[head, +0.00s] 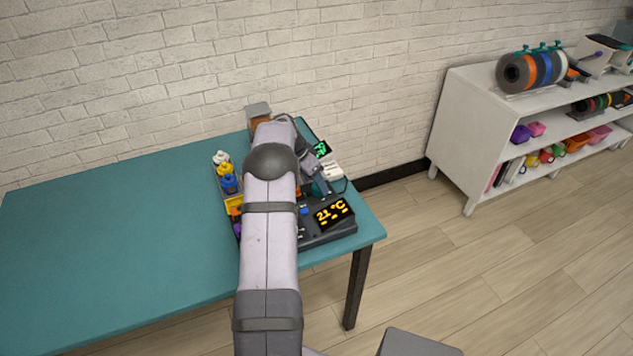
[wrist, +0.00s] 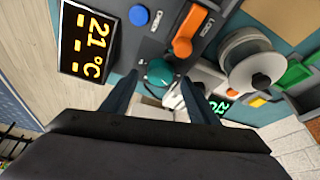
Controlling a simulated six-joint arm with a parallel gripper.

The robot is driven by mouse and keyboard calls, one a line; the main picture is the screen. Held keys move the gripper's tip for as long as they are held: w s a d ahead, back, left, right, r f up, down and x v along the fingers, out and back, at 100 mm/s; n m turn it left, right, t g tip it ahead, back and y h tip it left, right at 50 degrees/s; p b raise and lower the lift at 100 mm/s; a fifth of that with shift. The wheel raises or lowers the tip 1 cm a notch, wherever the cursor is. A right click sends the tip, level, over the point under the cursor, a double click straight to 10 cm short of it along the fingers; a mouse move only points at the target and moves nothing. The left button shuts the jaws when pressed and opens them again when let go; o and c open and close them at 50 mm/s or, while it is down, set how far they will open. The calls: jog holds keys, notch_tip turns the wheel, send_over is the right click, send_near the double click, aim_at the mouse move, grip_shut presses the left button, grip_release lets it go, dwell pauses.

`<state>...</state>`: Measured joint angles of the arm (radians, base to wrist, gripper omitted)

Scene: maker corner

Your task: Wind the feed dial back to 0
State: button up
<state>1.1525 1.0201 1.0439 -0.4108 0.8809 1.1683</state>
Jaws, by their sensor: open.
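A round teal knob (wrist: 160,72), which looks like the feed dial, sits on the dark panel of the machine in the wrist view. My gripper (wrist: 159,77) is open, with one finger to each side of the knob. I cannot tell whether either finger touches it. No scale or pointer on the knob is legible, so its setting cannot be read. In the head view my own arm covers much of the machine (head: 325,236), and the gripper is not clearly seen there.
Beside the knob are an orange lever (wrist: 187,35), a blue button (wrist: 139,15), a pale spool (wrist: 252,65) and a display (wrist: 88,42) reading 21 °C. Bottles (head: 227,178) stand left of my arm. The teal table (head: 110,240) is clear on the left.

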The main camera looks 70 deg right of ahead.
jog(key=shift+x, duration=1.1)
jog(key=shift+c, duration=0.2)
jog(key=c, duration=1)
jog(key=shift+n, duration=0.4)
jog(key=shift+s+n+t+b, duration=0.15)
jog(key=shift+n+t+b, duration=0.3)
jog(key=shift+n, duration=0.45)
jog(key=shift+n+t+h, duration=0.4)
jog(key=shift+n+t, duration=0.25)
jog(key=shift+n, duration=1.05)
jog(key=o, duration=1)
